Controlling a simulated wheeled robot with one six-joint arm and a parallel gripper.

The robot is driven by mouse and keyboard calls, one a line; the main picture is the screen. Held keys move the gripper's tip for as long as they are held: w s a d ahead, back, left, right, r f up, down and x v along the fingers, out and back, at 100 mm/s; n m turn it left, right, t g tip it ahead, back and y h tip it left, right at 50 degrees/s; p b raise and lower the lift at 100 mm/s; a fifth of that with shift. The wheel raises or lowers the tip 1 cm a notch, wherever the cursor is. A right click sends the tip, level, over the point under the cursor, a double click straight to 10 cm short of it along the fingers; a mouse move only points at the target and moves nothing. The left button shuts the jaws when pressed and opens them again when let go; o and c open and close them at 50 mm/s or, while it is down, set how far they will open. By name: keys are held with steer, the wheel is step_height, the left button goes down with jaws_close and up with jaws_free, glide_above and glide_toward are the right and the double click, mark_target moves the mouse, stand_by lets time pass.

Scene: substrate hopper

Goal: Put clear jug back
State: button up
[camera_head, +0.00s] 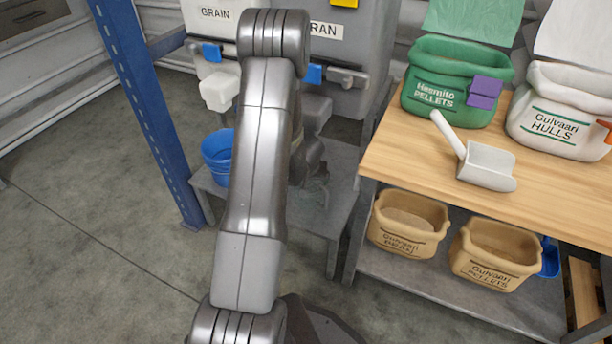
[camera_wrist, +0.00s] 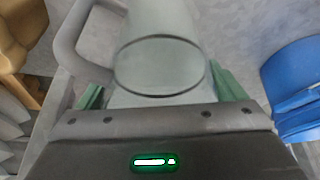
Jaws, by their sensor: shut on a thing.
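The clear jug (camera_wrist: 160,64) is greyish and see-through, with a loop handle on its left in the wrist view. My gripper (camera_wrist: 160,90) is shut on it, with a green finger pad showing on each side of the jug. In the head view my own arm stands in front of the hoppers and covers most of the gripper. I cannot make out the jug clearly there.
A blue bucket (camera_head: 216,157) stands on a low grey shelf beside the blue post (camera_head: 150,110). Hoppers stand behind. At right, a wooden bench (camera_head: 400,155) carries a white scoop (camera_head: 488,166), a green bag (camera_head: 440,95) and a white bag (camera_head: 560,115). Tan bags (camera_head: 408,222) sit below.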

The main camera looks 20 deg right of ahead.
steer(key=shift+s+a, duration=0.1)
steer(key=shift+f, duration=0.15)
steer(key=o, duration=1.1)
steer(key=p+v, duration=0.4)
steer(key=v, duration=0.3)
steer(key=shift+s+r+p, duration=0.1)
steer(key=shift+r+p, duration=0.2)
steer(key=shift+r, duration=0.05)
